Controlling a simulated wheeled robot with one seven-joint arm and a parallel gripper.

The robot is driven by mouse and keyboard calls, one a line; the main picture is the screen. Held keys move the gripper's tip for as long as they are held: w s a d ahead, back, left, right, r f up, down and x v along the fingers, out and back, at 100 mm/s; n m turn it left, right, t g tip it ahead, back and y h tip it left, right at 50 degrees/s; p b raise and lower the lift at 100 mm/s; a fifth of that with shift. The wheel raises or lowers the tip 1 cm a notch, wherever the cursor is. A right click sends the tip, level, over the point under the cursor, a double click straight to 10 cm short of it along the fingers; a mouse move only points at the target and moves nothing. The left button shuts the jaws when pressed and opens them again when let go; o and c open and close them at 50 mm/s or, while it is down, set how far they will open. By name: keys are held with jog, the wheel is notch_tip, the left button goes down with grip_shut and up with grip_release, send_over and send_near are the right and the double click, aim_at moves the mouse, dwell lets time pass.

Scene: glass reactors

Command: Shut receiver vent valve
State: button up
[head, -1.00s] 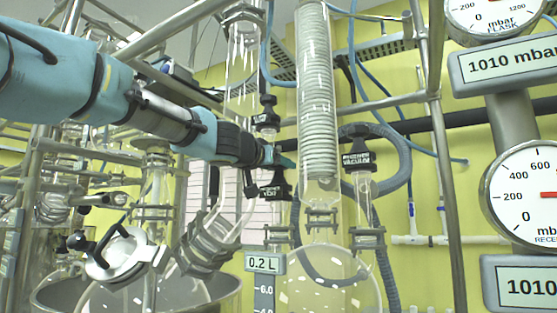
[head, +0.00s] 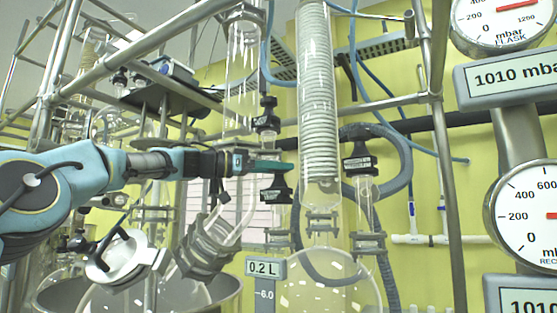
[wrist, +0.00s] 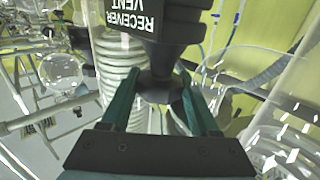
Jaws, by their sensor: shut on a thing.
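The receiver vent valve (head: 277,188) is a black valve with a white label, on top of a glass neck left of the coil condenser in the head view. In the wrist view its RECEIVER VENT label (wrist: 128,18) shows upside down above a dark round knob (wrist: 160,88). My gripper (head: 284,166) comes in level from the left, at the top of the valve. In the wrist view my gripper (wrist: 158,82) has its teal fingers on both sides of the knob, shut on it. The knob's turn angle is hard to tell.
The glass coil condenser (head: 318,95) stands just right of my gripper. A vacuum valve (head: 358,158) with a grey hose is farther right. Another black valve (head: 267,118) is just above. Steel frame bars (head: 447,180) surround the glassware. Pressure gauges (head: 525,215) stand at the right edge.

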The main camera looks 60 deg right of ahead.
jog(key=shift+r+m+g+y+p, duration=0.15)
jog(key=shift+m+g+y+p, duration=0.25)
jog(key=shift+y+p, duration=0.1)
jog(key=o, duration=1.1)
jog(key=shift+w+a+f+b, duration=0.2)
jog(key=shift+w+a+b, duration=0.05)
jog(key=shift+w+b, duration=0.05)
jog(key=b+v, duration=0.3)
jog(key=v, duration=0.7)
jog(key=shift+a+r+b, duration=0.1)
jog(key=shift+b, duration=0.25)
jog(key=shift+o, duration=0.3)
